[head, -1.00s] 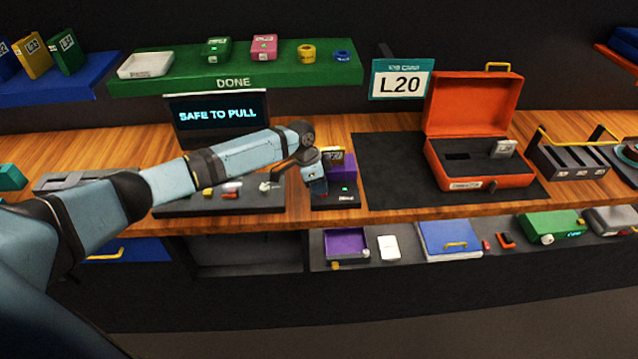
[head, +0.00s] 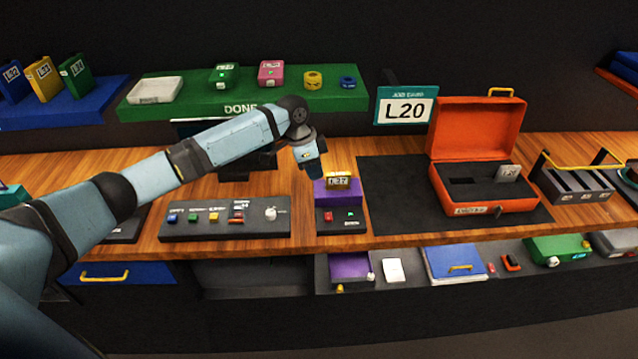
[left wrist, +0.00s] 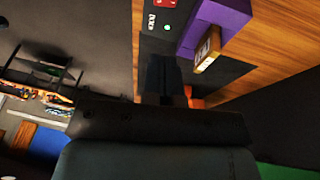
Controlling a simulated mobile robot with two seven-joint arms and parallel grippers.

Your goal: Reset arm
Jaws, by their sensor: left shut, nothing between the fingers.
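My left arm reaches in from the left in the head view. My left gripper (head: 316,172) is shut and empty, pointing down just above and left of the purple dock (head: 325,195). In the left wrist view the shut fingers (left wrist: 165,75) show dark, beside the dock. A yellow-edged labelled cartridge (head: 340,181) sits in the top of the dock, apart from the fingers as far as I can see. It also shows in the left wrist view (left wrist: 208,50). A red button (head: 328,216) and a small green light are on the dock's base. My right gripper is not in view.
A button panel (head: 225,217) lies left of the dock. The green DONE shelf (head: 200,107) is behind the arm. An open orange case (head: 482,188) stands on a black mat (head: 395,215) at the right, beside the L20 sign (head: 404,110). My arm covers most of the screen (head: 190,128).

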